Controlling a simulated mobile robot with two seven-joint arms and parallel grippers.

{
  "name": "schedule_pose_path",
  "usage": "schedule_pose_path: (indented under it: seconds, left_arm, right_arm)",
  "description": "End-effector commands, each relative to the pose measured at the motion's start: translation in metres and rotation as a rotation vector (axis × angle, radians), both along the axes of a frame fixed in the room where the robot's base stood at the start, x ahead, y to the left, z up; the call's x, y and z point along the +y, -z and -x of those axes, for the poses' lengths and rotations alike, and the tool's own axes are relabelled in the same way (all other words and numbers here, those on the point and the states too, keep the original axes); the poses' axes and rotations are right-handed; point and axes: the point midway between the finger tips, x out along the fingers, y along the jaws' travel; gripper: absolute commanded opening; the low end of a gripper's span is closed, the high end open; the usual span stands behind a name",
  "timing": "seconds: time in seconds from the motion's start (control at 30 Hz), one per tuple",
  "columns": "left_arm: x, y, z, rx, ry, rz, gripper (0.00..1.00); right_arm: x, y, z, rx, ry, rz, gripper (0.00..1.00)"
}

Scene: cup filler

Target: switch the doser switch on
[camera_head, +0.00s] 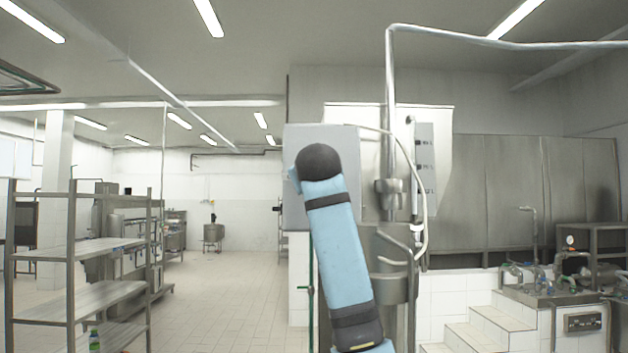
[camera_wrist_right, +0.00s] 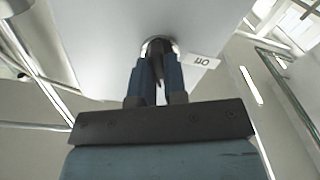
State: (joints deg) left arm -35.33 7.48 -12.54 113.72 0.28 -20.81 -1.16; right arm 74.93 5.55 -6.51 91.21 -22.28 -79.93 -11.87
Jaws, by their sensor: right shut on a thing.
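The doser switch (camera_wrist_right: 158,66) is a dark knob in a round silver collar on a pale grey box (camera_wrist_right: 110,35). My right gripper (camera_wrist_right: 157,62) is shut on the knob, its two fingers on either side. A white label (camera_wrist_right: 202,61), upside down in the right wrist view, appears to read "ON" and sits right of the knob. In the head view my blue arm hides the switch and the right gripper. The box (camera_head: 346,145) shows around the arm's end. My left gripper is not in view.
A steel pipe (camera_head: 391,110) and a white hose (camera_head: 416,180) stand just right of the box. A metal shelf rack (camera_head: 70,245) is at the left. Tiled steps (camera_head: 480,325) and a steel sink (camera_head: 560,295) are at the right. Tiled floor (camera_head: 220,290) is open left of the box.

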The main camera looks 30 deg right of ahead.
Motion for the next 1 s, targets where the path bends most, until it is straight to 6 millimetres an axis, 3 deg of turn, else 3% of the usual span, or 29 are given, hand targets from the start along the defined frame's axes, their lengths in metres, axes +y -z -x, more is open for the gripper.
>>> schedule_pose_path:
  seconds: [0.5,1.0]
  left_arm:
    - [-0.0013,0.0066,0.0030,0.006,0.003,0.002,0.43]
    - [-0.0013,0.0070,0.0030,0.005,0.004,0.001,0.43]
  right_arm:
    - [0.0010,0.0027,-0.0009,-0.152,-0.001,-0.328,0.00]
    - [0.0004,0.0024,-0.0009,-0.187,0.000,-0.399,0.00]
